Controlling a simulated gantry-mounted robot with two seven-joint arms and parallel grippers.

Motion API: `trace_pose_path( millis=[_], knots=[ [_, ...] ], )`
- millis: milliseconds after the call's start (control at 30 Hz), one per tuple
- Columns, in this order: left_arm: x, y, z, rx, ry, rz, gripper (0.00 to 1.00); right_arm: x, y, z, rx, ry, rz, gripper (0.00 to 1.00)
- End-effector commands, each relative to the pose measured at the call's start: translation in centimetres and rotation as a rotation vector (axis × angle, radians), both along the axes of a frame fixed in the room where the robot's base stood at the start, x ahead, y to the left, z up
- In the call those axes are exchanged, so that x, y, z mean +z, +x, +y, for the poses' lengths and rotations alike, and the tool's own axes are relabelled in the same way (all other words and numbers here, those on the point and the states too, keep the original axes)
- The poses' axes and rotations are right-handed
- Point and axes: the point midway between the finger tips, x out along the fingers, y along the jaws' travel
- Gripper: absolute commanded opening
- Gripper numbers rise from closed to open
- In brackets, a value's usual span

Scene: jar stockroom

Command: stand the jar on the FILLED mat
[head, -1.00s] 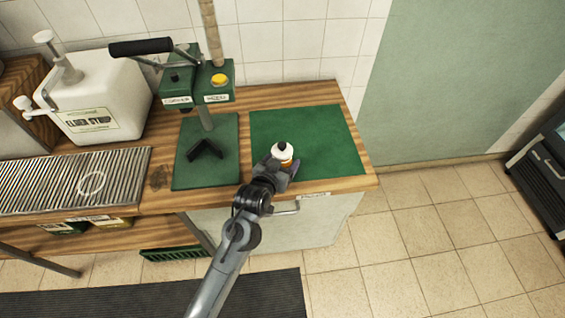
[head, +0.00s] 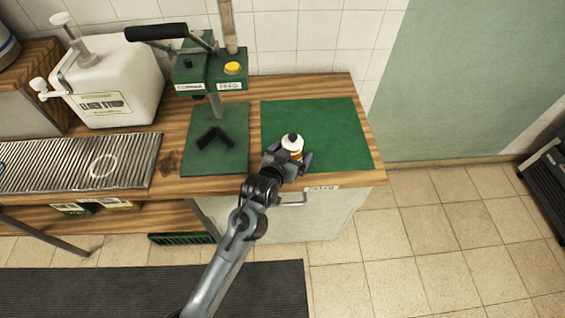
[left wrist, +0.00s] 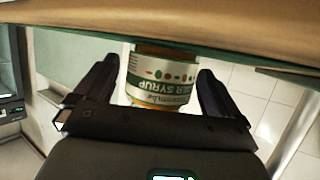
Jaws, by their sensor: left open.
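The jar (head: 292,145), with a white lid, a dark knob on top and amber contents, stands upright on the green mat (head: 330,125), near its front edge. In the left wrist view the jar (left wrist: 160,82) shows upside down, its syrup label between my fingers. My left gripper (head: 289,158) is open at the front of the jar, one finger on each side. In the left wrist view, gaps show between both fingers and the jar. A small label (head: 322,188) on the counter edge below the mat is too blurred to read surely. My right gripper is out of view.
A green lever press (head: 215,138) with a yellow button stands left of the mat. A white syrup container (head: 112,80) and a ribbed drain tray (head: 80,165) are farther left. The mat behind and right of the jar is clear. The counter ends just right of the mat.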

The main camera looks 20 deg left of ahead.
Motion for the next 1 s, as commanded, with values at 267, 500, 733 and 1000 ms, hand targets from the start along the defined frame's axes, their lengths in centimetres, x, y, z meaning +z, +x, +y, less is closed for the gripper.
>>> trace_pose_path(
  millis=[267, 500, 733, 1000],
  knots=[
    [1.7, -4.2, 0.2, 0.001, 0.001, 0.003, 0.97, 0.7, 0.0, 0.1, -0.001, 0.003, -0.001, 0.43],
    [3.3, -8.1, 0.3, 0.0, 0.001, 0.003, 0.97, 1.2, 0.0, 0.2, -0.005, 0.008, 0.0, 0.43],
    [4.2, -10.2, 0.4, 0.001, 0.0, 0.002, 0.97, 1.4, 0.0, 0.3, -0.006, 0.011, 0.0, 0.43],
    [0.6, -14.8, 0.8, -0.042, 0.011, 0.178, 0.97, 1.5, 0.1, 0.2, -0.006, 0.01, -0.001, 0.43]
  ],
)
